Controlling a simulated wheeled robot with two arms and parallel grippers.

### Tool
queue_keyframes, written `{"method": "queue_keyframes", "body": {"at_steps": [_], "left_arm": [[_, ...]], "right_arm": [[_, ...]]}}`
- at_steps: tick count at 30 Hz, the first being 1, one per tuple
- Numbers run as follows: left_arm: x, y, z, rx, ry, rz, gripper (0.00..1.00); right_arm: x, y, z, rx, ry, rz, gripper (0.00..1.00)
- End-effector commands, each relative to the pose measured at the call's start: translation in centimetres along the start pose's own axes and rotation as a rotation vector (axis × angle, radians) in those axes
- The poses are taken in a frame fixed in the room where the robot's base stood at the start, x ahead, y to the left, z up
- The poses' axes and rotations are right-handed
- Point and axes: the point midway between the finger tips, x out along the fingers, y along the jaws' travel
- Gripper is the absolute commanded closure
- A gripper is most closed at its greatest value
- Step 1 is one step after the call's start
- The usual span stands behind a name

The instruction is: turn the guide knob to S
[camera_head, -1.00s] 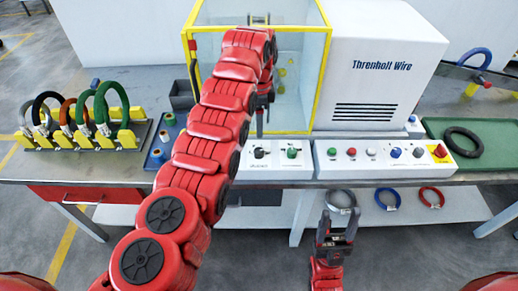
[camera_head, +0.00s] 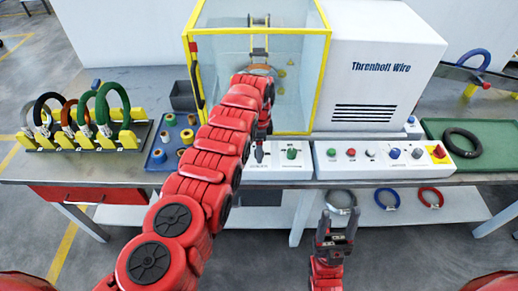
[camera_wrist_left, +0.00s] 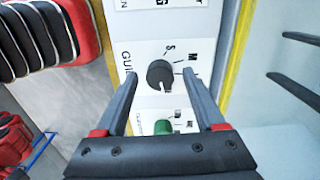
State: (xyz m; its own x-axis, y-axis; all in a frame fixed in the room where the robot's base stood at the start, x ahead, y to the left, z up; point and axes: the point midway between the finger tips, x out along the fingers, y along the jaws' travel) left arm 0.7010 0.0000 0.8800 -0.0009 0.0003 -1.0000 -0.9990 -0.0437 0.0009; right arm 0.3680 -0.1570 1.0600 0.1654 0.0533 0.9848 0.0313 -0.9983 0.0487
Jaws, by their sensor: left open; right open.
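The black guide knob (camera_wrist_left: 160,75) shows in the left wrist view on a white panel marked "GUI…", with the letters S and M beside it. A pale mark on the knob points towards the lower right of that picture, away from the S. My left gripper (camera_wrist_left: 159,77) is open, one fingertip on either side of the knob with gaps; I cannot tell whether the tips reach down around it. In the head view my left gripper (camera_head: 260,150) hangs at the front panel and mostly hides the knob. My right gripper (camera_head: 336,228) is open and empty, in front of the bench.
A green knob (camera_head: 291,153) sits on the same panel beside the guide knob. A yellow-framed clear enclosure (camera_head: 300,100) stands behind. A button panel (camera_head: 376,154) lies to the right. A coil rack (camera_head: 75,140) and a blue spool tray (camera_head: 158,160) are left.

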Motion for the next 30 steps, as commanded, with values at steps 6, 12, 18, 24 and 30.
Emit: {"method": "queue_keyframes", "body": {"at_steps": [6,12,18,24,30], "left_arm": [[-0.03,-0.01,-0.01,0.0,0.0,0.0,0.59],[-0.04,-0.02,-0.01,0.0,0.0,-0.001,0.95],[-0.04,-0.02,-0.01,-0.001,0.0,-0.001,1.0],[-0.08,-0.08,-0.03,-0.035,0.001,-0.003,1.0],[-0.05,-0.12,-0.05,-0.138,0.002,-0.004,1.0]], "right_arm": [[0.01,0.0,-0.01,0.0,0.0,0.0,0.41],[0.01,0.0,0.0,0.0,0.0,0.0,0.41],[0.01,0.0,0.0,0.0,0.0,0.0,0.41],[-0.05,0.0,0.01,0.0,0.0,0.0,0.41],[-0.21,-0.01,0.03,0.0,0.0,0.0,0.41]]}}
